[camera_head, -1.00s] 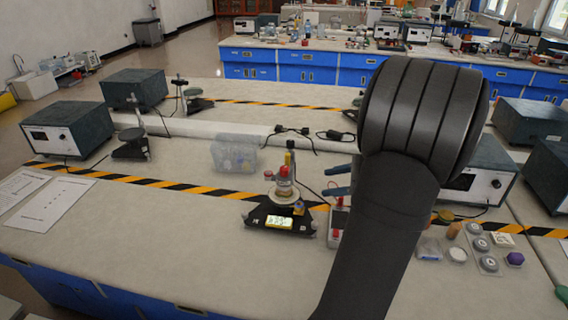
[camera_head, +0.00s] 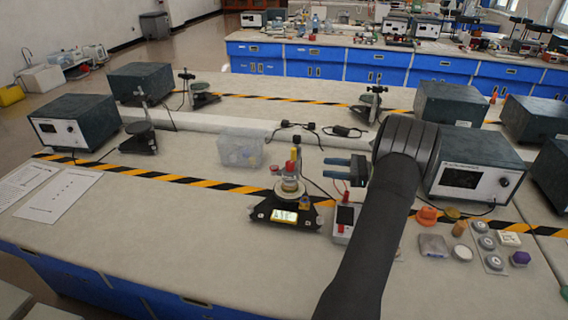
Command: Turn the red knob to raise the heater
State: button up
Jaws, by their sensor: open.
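A small heater stand (camera_head: 270,213) with a dark base and a lit yellow display is on the bench near the middle of the view. A round pale plate (camera_head: 290,188) sits above the base, with red and yellow parts rising over it. A small red piece, seemingly the red knob (camera_head: 275,168), shows at the left of these parts; it is too small to be sure. My gripper (camera_head: 325,168) is to the right of the stand's upper part, apart from it. Its two blue fingers point left, open with nothing between them.
A clear plastic box (camera_head: 241,148) is behind left. Small parts and a purple piece (camera_head: 519,258) lie at the right.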

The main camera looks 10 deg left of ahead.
aim_at(284, 169)
jog(key=a, duration=1.5)
jog(key=shift+s+a, duration=0.15)
jog(key=shift+s, duration=0.2)
jog(key=shift+c, duration=0.2)
